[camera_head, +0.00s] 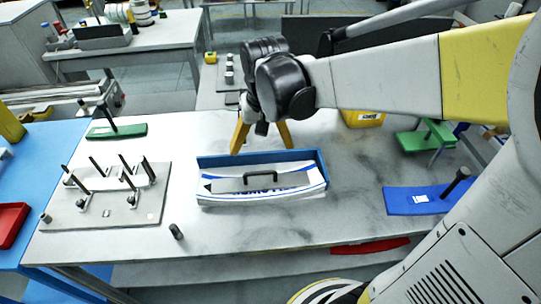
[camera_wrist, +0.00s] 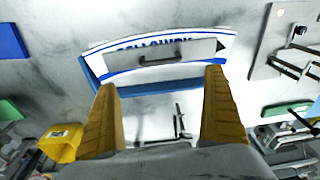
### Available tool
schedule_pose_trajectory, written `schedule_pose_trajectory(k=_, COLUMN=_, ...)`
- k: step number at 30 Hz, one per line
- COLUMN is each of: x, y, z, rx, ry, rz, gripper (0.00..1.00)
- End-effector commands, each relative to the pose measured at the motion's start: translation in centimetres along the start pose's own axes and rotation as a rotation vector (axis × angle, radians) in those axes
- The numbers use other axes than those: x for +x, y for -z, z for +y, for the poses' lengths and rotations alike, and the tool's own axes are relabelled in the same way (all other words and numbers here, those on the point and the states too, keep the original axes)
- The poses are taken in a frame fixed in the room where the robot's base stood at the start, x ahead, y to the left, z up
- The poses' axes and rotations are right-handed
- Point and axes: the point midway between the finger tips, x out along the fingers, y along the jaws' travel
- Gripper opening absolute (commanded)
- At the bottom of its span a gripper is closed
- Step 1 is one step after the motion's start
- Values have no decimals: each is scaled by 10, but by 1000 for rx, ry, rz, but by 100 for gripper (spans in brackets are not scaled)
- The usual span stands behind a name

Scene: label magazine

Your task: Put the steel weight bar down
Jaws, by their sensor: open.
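The steel weight bar (camera_head: 240,185) is a flat grey plate with a dark arched handle (camera_head: 262,176). It lies on a stack of white and blue printed labels (camera_head: 300,192) in the blue label magazine (camera_head: 318,160). The bar also shows in the wrist view (camera_wrist: 195,50), beyond my fingertips. My gripper (camera_head: 262,149) is open and empty, its yellow fingers spread wide, above the back side of the magazine and apart from the bar. Both fingers also show in the wrist view (camera_wrist: 160,80).
A grey fixture plate (camera_head: 95,222) with several upright pins and clamps stands left on the table. A dark short cylinder (camera_head: 176,231) stands near the front. A blue plate with a black knob (camera_head: 425,200) and a green stand (camera_head: 425,138) are at right. Table around the magazine is mostly clear.

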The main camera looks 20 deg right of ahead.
Motion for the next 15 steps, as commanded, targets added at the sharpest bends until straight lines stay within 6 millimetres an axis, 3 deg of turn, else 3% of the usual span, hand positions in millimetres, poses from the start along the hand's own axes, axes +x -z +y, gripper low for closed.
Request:
schedule_pose_trajectory(k=6, x=-42, y=-49, z=12, rx=-108, ry=42, rz=226, gripper=100)
schedule_pose_trajectory(k=15, x=-56, y=-90, z=22, rx=-218, ry=59, rz=461, gripper=100)
